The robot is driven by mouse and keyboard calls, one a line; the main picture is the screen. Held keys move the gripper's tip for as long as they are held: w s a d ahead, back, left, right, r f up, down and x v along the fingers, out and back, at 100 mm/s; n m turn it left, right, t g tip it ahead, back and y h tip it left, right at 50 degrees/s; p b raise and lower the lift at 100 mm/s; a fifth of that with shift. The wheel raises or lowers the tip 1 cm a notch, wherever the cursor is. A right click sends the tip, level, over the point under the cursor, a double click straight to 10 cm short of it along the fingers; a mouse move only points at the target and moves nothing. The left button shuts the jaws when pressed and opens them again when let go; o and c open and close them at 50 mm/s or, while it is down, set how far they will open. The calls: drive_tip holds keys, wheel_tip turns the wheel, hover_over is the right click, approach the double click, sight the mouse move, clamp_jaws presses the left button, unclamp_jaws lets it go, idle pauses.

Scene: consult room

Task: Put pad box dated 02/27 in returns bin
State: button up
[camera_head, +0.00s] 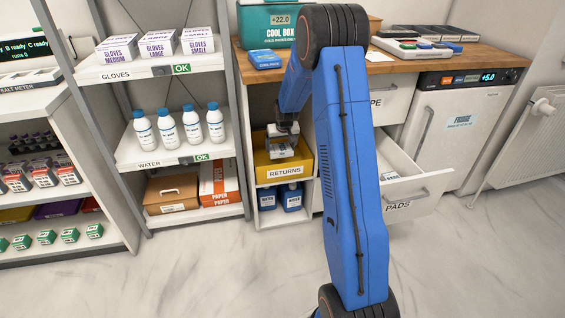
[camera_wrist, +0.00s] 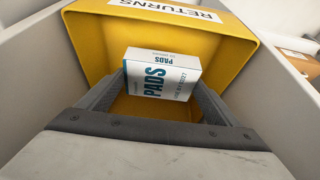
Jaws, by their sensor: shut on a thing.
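The pad box (camera_wrist: 160,75) is white with teal "PADS" lettering. Printed text beside it seems to include 02/27, but it is small. My gripper (camera_wrist: 158,92) is shut on the pad box, one finger on each side. The yellow returns bin (camera_wrist: 235,55) surrounds the box in the wrist view, with its "RETURNS" label at the top. In the head view the bin (camera_head: 268,180) sits in the cabinet's open cubby. My gripper (camera_head: 281,143) is over its opening there, with the box partly hidden by the fingers.
The pads drawer (camera_head: 425,192) stands open right of my arm. A counter (camera_head: 390,66) above holds a cool box (camera_head: 268,30). Shelves with gloves and bottles (camera_head: 168,131) stand at left. The floor in front is clear.

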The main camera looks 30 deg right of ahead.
drive_tip(key=shift+s+d+f, duration=0.1)
drive_tip(key=shift+d+f, duration=0.1)
drive_tip(key=shift+f, duration=4.8)
drive_tip(key=shift+f, duration=0.15)
drive_tip(key=o, duration=1)
